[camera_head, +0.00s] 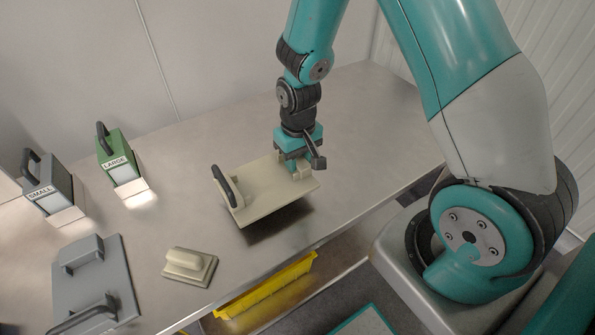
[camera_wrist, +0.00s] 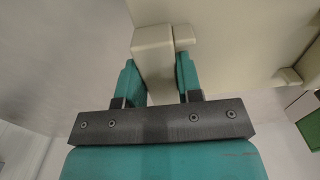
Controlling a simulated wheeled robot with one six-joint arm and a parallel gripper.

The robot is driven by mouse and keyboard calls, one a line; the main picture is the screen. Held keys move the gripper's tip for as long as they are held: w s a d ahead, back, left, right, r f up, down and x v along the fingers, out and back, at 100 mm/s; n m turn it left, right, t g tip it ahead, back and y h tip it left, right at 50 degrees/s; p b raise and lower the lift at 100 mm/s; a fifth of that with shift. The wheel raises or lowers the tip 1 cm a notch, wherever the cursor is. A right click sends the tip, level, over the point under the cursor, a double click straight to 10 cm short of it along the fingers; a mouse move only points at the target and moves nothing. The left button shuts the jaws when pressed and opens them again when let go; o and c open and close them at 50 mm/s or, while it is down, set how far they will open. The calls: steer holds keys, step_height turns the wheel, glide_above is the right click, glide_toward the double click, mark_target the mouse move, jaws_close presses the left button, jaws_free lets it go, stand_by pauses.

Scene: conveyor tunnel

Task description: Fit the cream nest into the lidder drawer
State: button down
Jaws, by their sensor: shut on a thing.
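The cream nest (camera_head: 268,196) is a flat cream plate with a black handle at its left end and a cream block at its right end. It is held above the metal table and casts a dark shadow on it. My gripper (camera_head: 299,166) is shut on the cream block at the right end. In the wrist view the teal fingers of my gripper (camera_wrist: 162,82) are on both sides of that block, and the underside or face of the cream nest (camera_wrist: 240,45) fills the upper right. I cannot make out a lidder drawer for certain.
A grey SMALL box (camera_head: 48,186) and a green LARGE box (camera_head: 119,160) stand behind. A yellow tray (camera_head: 266,285) sits below the table's front edge.

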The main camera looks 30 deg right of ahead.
steer(key=shift+f, duration=2.25)
steer(key=shift+f, duration=0.1)
steer(key=shift+f, duration=0.15)
steer(key=c, duration=0.8)
jaws_free()
step_height(320, 180, up, 12)
steer(key=shift+f, duration=0.15)
steer(key=shift+s+a+r, duration=0.15)
steer(key=shift+a+r, duration=0.15)
steer(key=shift+r, duration=0.35)
steer(key=shift+s+a+r, duration=0.1)
steer(key=shift+a+r, duration=0.2)
steer(key=shift+r, duration=0.3)
steer(key=s+a+r+n+y, duration=0.1)
steer(key=s+a+r+n, duration=0.1)
steer(key=s+a+r, duration=0.2)
steer(key=s+a+r+n+y, duration=0.1)
steer(key=s+a+r+n, duration=0.1)
steer(key=s+r, duration=0.4)
steer(key=s+a+r+n+y, duration=0.2)
steer(key=s+a+r, duration=0.3)
steer(key=s, duration=0.3)
steer(key=shift+a+r+n, duration=0.3)
steer(key=shift+a+n, duration=0.05)
steer(key=shift+n, duration=0.15)
